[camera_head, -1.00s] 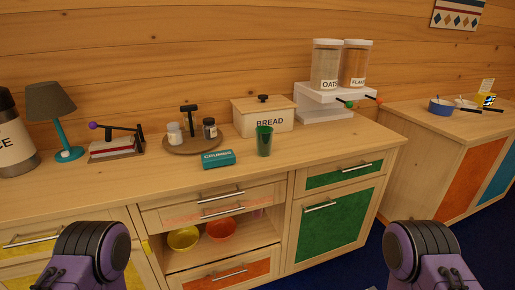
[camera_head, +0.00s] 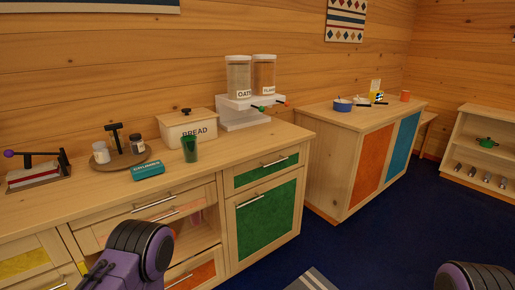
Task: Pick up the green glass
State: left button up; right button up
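The green glass (camera_head: 190,149) stands upright on the wooden counter (camera_head: 236,151), in front of the bread box (camera_head: 188,128) and just right of the teal crumbs box (camera_head: 148,171). Nothing hides it. Purple and black parts of my two arms show at the bottom of the view, one at lower left and one at lower right. Both are well below and apart from the glass. Neither gripper's fingers can be seen.
A round tray (camera_head: 125,162) with jars stands left of the glass. A white dispenser stand (camera_head: 243,111) is behind it to the right. A second counter (camera_head: 358,118) holds a blue pot (camera_head: 342,105). Blue floor (camera_head: 385,235) lies open at the right.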

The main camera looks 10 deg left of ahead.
aim_at(189, 143)
jog(key=z, duration=1.15)
jog(key=i, duration=1)
jog(key=u, duration=0.3)
